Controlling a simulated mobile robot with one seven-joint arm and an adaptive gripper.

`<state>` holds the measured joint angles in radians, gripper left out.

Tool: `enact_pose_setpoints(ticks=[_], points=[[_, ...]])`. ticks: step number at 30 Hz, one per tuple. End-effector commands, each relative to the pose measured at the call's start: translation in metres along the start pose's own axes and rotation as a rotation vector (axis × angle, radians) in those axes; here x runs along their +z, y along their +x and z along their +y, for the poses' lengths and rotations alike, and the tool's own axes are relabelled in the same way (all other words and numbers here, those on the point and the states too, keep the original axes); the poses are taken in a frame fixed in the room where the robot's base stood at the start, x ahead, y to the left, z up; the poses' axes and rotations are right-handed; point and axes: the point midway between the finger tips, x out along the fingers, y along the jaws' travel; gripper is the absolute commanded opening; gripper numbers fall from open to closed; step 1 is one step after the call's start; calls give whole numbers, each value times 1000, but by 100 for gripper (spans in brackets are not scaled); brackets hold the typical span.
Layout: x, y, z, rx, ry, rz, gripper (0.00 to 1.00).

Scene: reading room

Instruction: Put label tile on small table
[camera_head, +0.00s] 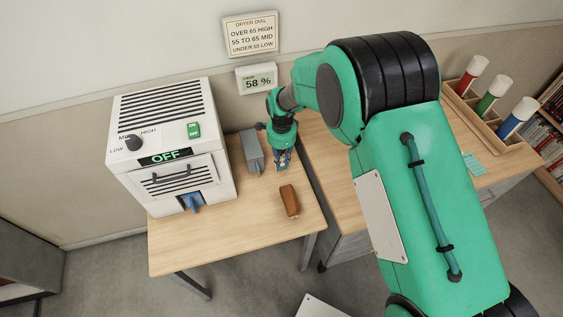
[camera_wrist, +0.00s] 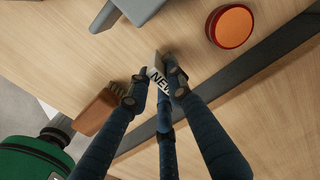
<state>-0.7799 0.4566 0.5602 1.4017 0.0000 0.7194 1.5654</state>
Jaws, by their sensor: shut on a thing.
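The label tile (camera_wrist: 157,72) is a small pale block with the dark letters NEW. In the wrist view it sits between the fingertips of my gripper (camera_wrist: 156,86), which is shut on it. In the head view my gripper (camera_head: 283,160) points down over the back right of the small wooden table (camera_head: 235,240); the tile cannot be made out there. The wrist view shows wood beneath the tile, but whether they touch I cannot tell.
A white dryer reading OFF (camera_head: 170,140) stands on the table's left. A grey box (camera_head: 251,150) is beside my gripper, and a brown brush (camera_head: 289,201) lies in front. A round orange thing (camera_wrist: 230,27) is nearby. A desk with tubes (camera_head: 490,95) adjoins at right. The table's front is clear.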

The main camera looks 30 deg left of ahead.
Motion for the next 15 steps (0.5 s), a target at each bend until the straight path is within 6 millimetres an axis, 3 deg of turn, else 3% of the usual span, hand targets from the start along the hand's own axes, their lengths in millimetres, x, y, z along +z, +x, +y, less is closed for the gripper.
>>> enact_pose_setpoints(ticks=[4,15], points=[[0,13,0,0,0,0,0],[0,14,0,-1,0,0,0]])
